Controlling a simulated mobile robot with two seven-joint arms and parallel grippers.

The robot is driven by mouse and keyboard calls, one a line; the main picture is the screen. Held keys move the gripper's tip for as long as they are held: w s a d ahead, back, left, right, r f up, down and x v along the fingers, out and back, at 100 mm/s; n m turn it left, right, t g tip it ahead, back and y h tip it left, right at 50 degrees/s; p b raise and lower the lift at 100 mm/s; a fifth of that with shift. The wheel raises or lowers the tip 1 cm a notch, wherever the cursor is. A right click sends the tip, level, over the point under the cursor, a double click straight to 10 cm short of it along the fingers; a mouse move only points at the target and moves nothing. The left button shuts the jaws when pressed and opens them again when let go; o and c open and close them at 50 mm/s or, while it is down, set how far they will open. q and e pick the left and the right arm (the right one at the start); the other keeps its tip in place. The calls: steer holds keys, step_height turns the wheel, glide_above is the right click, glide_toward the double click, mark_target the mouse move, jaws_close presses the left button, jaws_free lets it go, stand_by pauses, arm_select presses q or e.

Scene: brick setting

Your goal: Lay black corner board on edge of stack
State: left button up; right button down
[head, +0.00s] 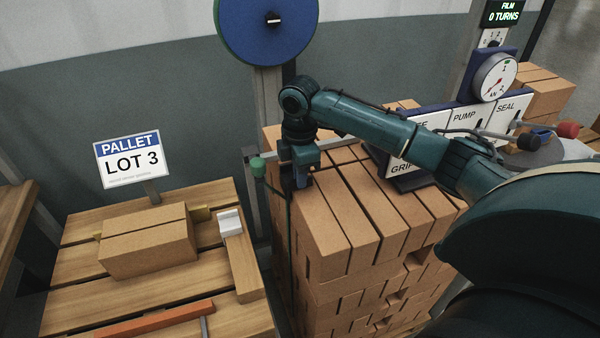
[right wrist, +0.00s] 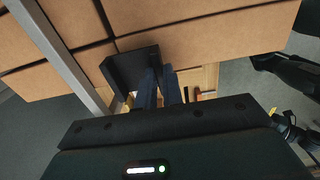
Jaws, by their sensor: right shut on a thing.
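The stack (head: 335,215) is built of tan bricks with dark gaps between the rows. My right gripper (head: 299,181) points down at the stack's upper left edge in the head view. In the right wrist view its two fingers (right wrist: 163,88) are close together, shut on the black corner board (right wrist: 128,68), a short dark piece against the tan bricks. The fingers and wrist hide part of the board, and I cannot tell whether it rests on the edge. My left gripper is not in view.
A metal post and rail (head: 250,205) with a green knob (head: 257,167) stand close left of the stack. Left of them, a wooden pallet (head: 75,285) holds a brown block (head: 150,240) and a LOT 3 sign (head: 132,160). A labelled panel (head: 465,117) and gauge (head: 494,78) stand behind right.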

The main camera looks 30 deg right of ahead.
steer(key=shift+f, duration=0.45)
steer(key=c, duration=1.5)
jaws_free()
steer(key=shift+o, duration=0.2)
step_height(320, 180, up, 13)
steer(key=s+a+f+m+t+y, duration=0.1)
steer(key=s+a+f+m, duration=0.1)
steer(key=s+a+f, duration=0.45)
steer(key=s+a+f+m+t+y, duration=0.1)
steer(key=s+a+f, duration=0.2)
steer(key=a+f, duration=0.6)
steer(key=s+d+f+m+t+h, duration=0.1)
steer(key=s+d+f+m, duration=0.2)
steer(key=s+m, duration=0.35)
steer(key=s+d+f+m+t+h, duration=0.1)
steer(key=s+d+f+m, duration=0.25)
steer(key=s, duration=0.55)
steer(key=w+a+f+t+y, duration=0.2)
steer(key=w+a+f+t, duration=0.2)
steer(key=f, duration=0.5)
steer(key=shift+w+a+f+n+t+y+b, duration=0.3)
steer(key=shift+w+a+t+y, duration=0.1)
steer(key=shift+a+t, duration=0.6)
